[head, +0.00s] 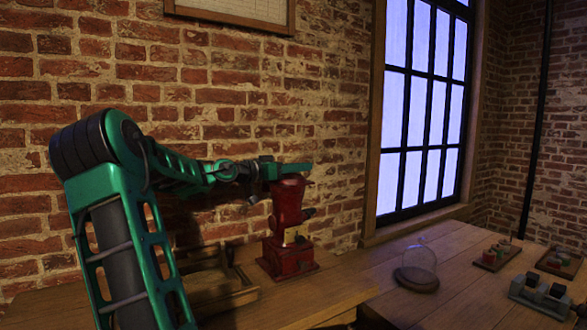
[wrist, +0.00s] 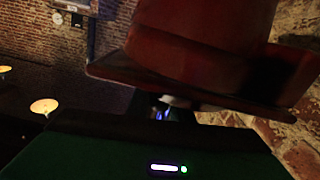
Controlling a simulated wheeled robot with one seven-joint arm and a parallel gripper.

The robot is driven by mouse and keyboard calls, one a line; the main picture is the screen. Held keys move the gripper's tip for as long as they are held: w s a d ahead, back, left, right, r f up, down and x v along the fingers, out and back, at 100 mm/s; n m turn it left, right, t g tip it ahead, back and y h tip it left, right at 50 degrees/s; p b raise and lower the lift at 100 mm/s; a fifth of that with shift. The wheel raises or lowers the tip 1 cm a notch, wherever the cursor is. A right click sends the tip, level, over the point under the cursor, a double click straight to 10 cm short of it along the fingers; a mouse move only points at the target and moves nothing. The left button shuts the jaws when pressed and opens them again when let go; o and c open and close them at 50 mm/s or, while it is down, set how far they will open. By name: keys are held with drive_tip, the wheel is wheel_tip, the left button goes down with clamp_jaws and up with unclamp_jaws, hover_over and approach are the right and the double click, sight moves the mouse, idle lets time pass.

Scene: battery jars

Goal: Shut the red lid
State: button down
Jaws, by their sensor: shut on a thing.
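A red cast device (head: 289,235) with a square base and a flared top stands upright on the wooden table against the brick wall. My gripper (head: 288,169) is at its top, shut on what looks like the red lid's edge. In the wrist view a large dark red body with a flat rim (wrist: 205,85) fills the upper middle, right in front of my gripper (wrist: 165,108). The fingertips are dark and mostly hidden below the rim. I cannot tell how far the lid is open.
A wooden frame (head: 228,297) lies left of the red device. To the right are a glass dome (head: 418,263), a tray with small jars (head: 496,257), another small tray (head: 558,263) and a grey block-like device (head: 541,293). Table between them is clear.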

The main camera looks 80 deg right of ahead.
drive_tip(key=shift+w, duration=0.2)
drive_tip(key=c, duration=1.6)
unclamp_jaws()
drive_tip(key=v, duration=1.1)
